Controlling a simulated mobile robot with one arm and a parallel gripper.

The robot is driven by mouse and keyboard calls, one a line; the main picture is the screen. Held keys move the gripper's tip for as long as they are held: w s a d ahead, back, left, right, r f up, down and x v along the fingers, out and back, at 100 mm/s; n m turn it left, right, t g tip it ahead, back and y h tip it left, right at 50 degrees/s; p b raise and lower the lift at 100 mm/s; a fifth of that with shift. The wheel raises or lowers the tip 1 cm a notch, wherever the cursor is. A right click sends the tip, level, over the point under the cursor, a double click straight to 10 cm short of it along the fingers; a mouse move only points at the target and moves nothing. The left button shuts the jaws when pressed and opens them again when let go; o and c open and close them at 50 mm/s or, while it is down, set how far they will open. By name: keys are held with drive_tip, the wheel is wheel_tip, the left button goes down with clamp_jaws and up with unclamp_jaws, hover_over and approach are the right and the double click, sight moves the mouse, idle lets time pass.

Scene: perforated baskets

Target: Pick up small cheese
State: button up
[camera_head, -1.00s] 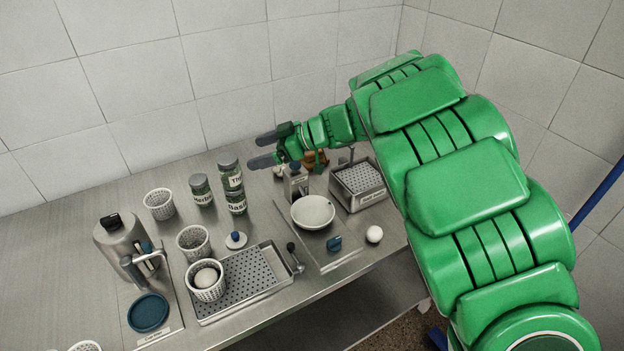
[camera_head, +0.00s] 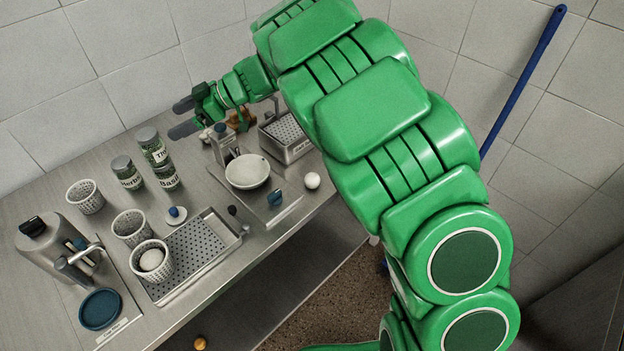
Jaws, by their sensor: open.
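A small white ball (camera_head: 312,181), which could be the small cheese, sits on the counter near its front edge, right of a white bowl (camera_head: 247,172). A larger-looking white ball (camera_head: 151,259) rests inside a white perforated basket (camera_head: 138,275) at the front left. I cannot tell for sure which is the small cheese. My gripper (camera_head: 183,117) is open and empty, above the back of the counter and pointing left, away from both balls. Its two dark fingers are spread apart.
Two more baskets (camera_head: 85,197) (camera_head: 132,228), labelled jars (camera_head: 158,160) and a metal jug (camera_head: 58,247) stand on the left. A perforated tray (camera_head: 195,255) lies at the front middle. A metal box (camera_head: 287,138) stands behind the small ball. An orange ball (camera_head: 200,343) shows below the counter edge.

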drive_tip(key=shift+c, duration=0.5)
drive_tip(key=shift+c, duration=1)
